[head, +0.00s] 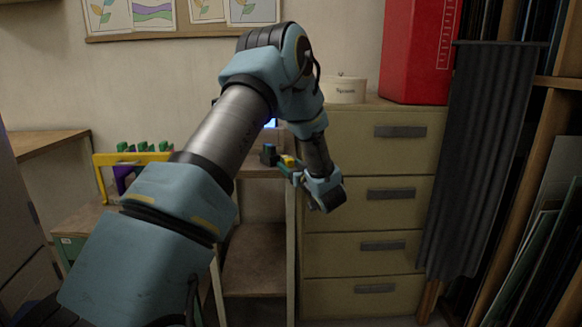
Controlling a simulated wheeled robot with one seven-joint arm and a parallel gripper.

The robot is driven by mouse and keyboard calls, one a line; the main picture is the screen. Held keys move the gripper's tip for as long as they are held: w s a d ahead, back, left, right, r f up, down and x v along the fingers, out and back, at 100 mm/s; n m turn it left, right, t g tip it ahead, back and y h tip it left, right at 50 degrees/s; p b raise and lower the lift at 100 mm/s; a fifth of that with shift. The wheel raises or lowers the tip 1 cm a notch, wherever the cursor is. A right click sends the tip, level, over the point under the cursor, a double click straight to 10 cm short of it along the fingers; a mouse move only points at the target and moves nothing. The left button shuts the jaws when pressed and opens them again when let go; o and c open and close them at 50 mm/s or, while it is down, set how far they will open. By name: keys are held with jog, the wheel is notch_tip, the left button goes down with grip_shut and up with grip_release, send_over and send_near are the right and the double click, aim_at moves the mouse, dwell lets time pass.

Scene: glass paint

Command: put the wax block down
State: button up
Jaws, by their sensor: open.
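I cannot make out a wax block with certainty. My gripper (286,163) is at the end of my arm, left of the drawer cabinet, over a wooden shelf unit. It points left and away from me and is open. A small dark blue piece (269,154) and a small yellow piece (288,161) show at its tip. They are too small to tell whether they are separate objects or parts of the gripper. My arm hides part of the shelf unit's top.
A drawer cabinet (372,150) stands at right, with a round cream tin (345,90) and a large red container (418,50) on top. A dark grey cloth (486,150) hangs beside it. The wooden shelf unit (258,250) has a bare lower shelf. A yellow rack (101,180) stands at left.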

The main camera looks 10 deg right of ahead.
jog(key=shift+s+r, duration=0.1)
jog(key=shift+r, duration=0.1)
jog(key=b+v, duration=0.2)
jog(key=v, duration=1)
jog(key=a+f+m+g+h, duration=0.25)
jog(key=a+g+h, duration=0.4)
jog(key=a, duration=0.45)
jog(key=s+a+f+m+g+y, duration=0.1)
jog(key=s+a+f+g+y, duration=0.1)
jog(key=s+a+g, duration=0.7)
jog(key=s+a, duration=0.8)
jog(key=s, duration=0.3)
jog(key=shift+g+y, duration=0.25)
notch_tip(320, 180, up, 11)
jog(key=p, duration=1)
jog(key=shift+p, duration=0.35)
